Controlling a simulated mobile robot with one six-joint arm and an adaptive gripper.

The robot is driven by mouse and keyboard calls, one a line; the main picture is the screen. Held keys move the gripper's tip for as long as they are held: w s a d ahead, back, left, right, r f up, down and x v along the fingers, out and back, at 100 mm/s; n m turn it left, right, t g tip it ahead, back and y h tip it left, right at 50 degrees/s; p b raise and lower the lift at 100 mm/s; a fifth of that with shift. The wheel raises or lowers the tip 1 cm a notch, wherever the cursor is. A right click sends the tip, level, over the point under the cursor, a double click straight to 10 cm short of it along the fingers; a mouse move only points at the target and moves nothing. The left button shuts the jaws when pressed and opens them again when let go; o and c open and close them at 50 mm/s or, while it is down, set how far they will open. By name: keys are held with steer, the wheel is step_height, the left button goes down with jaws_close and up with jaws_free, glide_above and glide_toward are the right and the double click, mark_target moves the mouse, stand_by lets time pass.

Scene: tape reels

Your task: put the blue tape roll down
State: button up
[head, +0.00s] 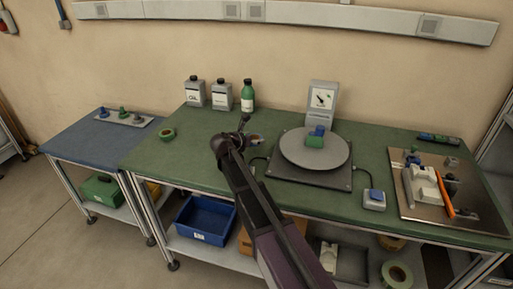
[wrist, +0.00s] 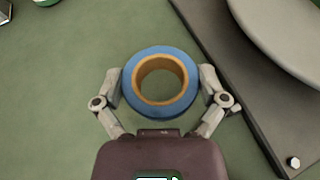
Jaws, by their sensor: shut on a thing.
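The blue tape roll (wrist: 160,106) shows in the wrist view as a blue ring with an orange-brown core, its hole facing the camera. My gripper (wrist: 161,88) has one finger on each side of it and is shut on it. Green bench top shows below and through the roll's hole; I cannot tell how far the roll is above it. In the head view my gripper (head: 251,141) is over the green bench (head: 200,160), left of the round turntable plate (head: 290,150). The roll is mostly hidden there by my arm.
The turntable's dark base (head: 328,180) is close on the right. The bench left of my gripper has free room. A blue side table (head: 85,140) stands at left.

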mark_target(254, 150)
steer(key=shift+f, duration=0.1)
steer(key=shift+f+b, duration=1.8)
steer(key=shift+b, duration=0.1)
steer(key=shift+f, duration=0.15)
steer(key=o, duration=0.7)
steer(key=shift+o, duration=0.2)
steer(key=shift+r, duration=0.2)
steer(key=p+v, duration=0.4)
steer(key=v, duration=0.7)
steer(key=shift+r, duration=0.15)
steer(key=shift+s+a+p, duration=0.25)
steer(key=shift+s+p, duration=0.05)
steer(key=shift+s, duration=0.05)
